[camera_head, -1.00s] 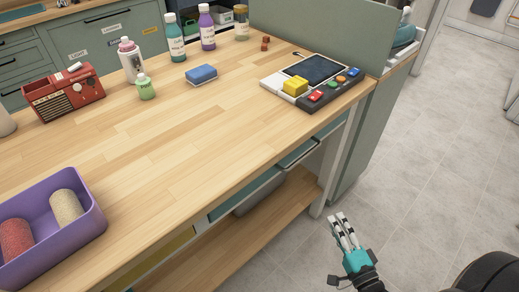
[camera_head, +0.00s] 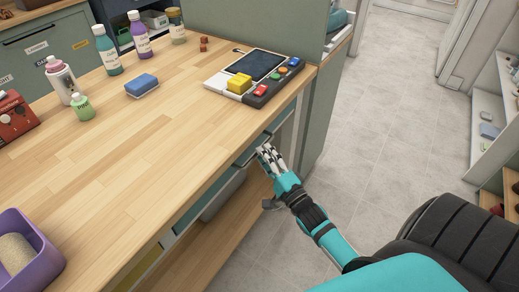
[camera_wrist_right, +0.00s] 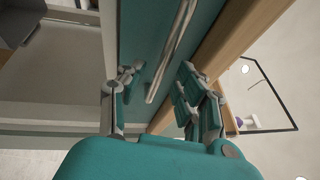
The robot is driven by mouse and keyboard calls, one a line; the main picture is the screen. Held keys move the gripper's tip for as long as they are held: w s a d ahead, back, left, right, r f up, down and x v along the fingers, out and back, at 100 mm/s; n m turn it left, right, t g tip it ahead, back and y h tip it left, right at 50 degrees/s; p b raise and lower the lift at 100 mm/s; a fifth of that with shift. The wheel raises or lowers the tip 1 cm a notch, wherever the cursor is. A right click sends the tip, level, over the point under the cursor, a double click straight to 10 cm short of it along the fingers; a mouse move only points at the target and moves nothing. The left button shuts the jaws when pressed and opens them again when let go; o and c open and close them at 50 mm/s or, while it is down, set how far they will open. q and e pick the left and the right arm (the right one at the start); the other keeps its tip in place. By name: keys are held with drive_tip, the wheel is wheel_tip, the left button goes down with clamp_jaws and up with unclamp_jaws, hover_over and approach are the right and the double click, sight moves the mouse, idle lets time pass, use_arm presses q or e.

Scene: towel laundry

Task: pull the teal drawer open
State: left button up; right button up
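The teal drawer (camera_head: 277,122) is in the bench front below the right end of the worktop and looks shut. Its front (camera_wrist_right: 145,35) fills the middle of the right wrist view, with a metal bar handle (camera_wrist_right: 170,55) on it. My right gripper (camera_head: 266,153) is at this drawer front in the head view. In the wrist view my right gripper (camera_wrist_right: 160,76) is open, its fingers on either side of the lower handle end. I cannot tell whether they touch the handle. My left gripper is not in view.
The wooden worktop (camera_head: 150,150) lies above the drawer. A control panel with buttons (camera_head: 262,88) sits near its right edge. A purple bin (camera_head: 50,265) is at front left, with bottles and a blue sponge (camera_head: 141,84) behind. The floor (camera_head: 385,130) to the right is clear.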

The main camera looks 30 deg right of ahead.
drive_tip(key=shift+w+r, duration=0.2)
drive_tip(key=shift+w, duration=1.15)
drive_tip(key=shift+c, duration=0.4)
clamp_jaws()
